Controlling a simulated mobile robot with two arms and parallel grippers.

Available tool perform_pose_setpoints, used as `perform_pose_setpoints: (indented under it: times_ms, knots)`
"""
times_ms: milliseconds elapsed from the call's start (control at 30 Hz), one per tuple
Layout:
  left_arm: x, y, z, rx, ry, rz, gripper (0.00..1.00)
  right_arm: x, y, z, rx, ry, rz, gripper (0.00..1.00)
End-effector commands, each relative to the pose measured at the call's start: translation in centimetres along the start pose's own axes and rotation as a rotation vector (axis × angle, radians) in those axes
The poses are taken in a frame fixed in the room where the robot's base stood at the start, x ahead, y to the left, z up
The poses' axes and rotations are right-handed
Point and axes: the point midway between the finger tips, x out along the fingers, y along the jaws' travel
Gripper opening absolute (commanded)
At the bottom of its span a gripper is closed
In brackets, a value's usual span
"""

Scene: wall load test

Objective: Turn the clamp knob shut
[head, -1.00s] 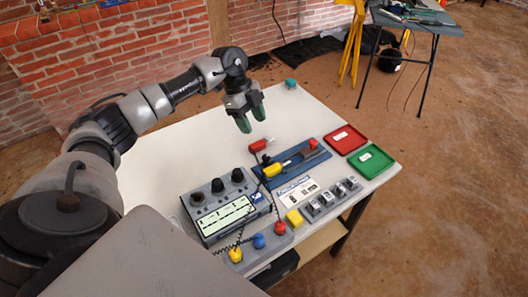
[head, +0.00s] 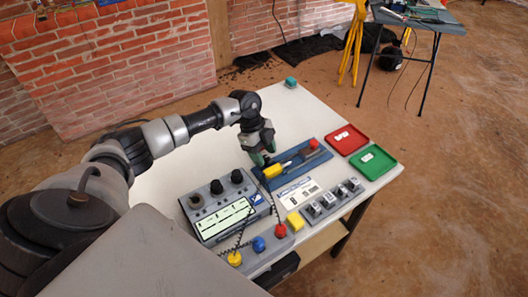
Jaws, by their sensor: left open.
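A blue fixture (head: 291,174) lies on the table with a red knob (head: 314,144) at its far right end; this looks like the clamp knob. Its turn position is too small to tell. A grey piece lies along the fixture beside the knob, and a yellow block (head: 272,171) is at its near left end. My left gripper (head: 264,156) points down, open, just behind the yellow block and left of the red knob, apart from the knob. It covers the spot where a red handle piece lay. My right gripper is not in view.
A grey control box (head: 224,203) with dark knobs stands left of the fixture. Red (head: 346,139) and green (head: 373,162) trays are at the right edge. A row of small switches (head: 333,199) and coloured plugs are in front. The table's back is clear except a teal item (head: 291,82).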

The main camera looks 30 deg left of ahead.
Motion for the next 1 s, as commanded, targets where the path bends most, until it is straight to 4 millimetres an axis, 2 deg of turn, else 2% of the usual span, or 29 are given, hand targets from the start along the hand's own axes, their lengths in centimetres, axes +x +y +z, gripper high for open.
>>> perform_pose_setpoints:
  times_ms: [267,600,1000]
  knots:
    - [0.22,0.01,0.00,0.000,0.000,0.000,0.52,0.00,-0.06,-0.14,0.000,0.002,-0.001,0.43]
    - [0.18,0.01,0.01,0.000,0.000,0.000,0.04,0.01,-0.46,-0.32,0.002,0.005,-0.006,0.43]
    - [0.18,-0.12,-0.01,0.082,-0.001,0.033,0.04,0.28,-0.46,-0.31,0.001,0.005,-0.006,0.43]
